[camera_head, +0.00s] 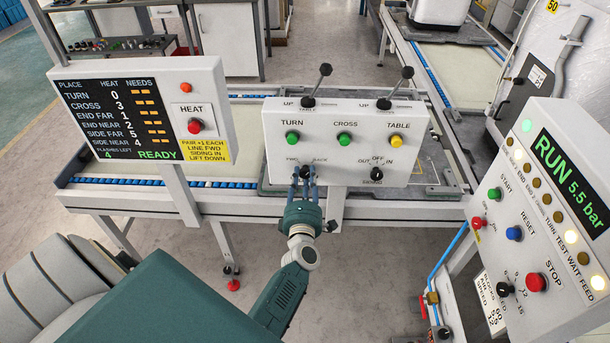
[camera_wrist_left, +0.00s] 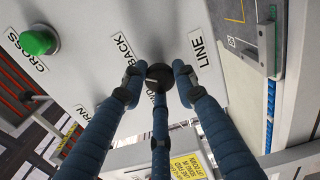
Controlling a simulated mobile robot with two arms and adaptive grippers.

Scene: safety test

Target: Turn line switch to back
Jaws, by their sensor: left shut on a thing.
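The line switch is a small black knob on the front of the white control box (camera_head: 345,112), below the TURN button and between the FWD and BACK labels. In the left wrist view the knob (camera_wrist_left: 159,75) sits between the BACK label (camera_wrist_left: 122,46) and the LINE label (camera_wrist_left: 200,48). My left gripper (camera_head: 305,178) reaches up to it from below, its three blue fingers closed around the knob; in the wrist view the gripper (camera_wrist_left: 158,88) shows close to the panel. The fingers hide much of the knob, and I cannot tell where it points. My right gripper is out of view.
The box also carries a green TURN button (camera_head: 292,138), green CROSS button (camera_head: 344,139), yellow TABLE button (camera_head: 397,141), another black selector (camera_head: 377,174) and two upright levers. A HEAT panel (camera_head: 194,125) stands left; a RUN console (camera_head: 545,215) with a red STOP button stands right.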

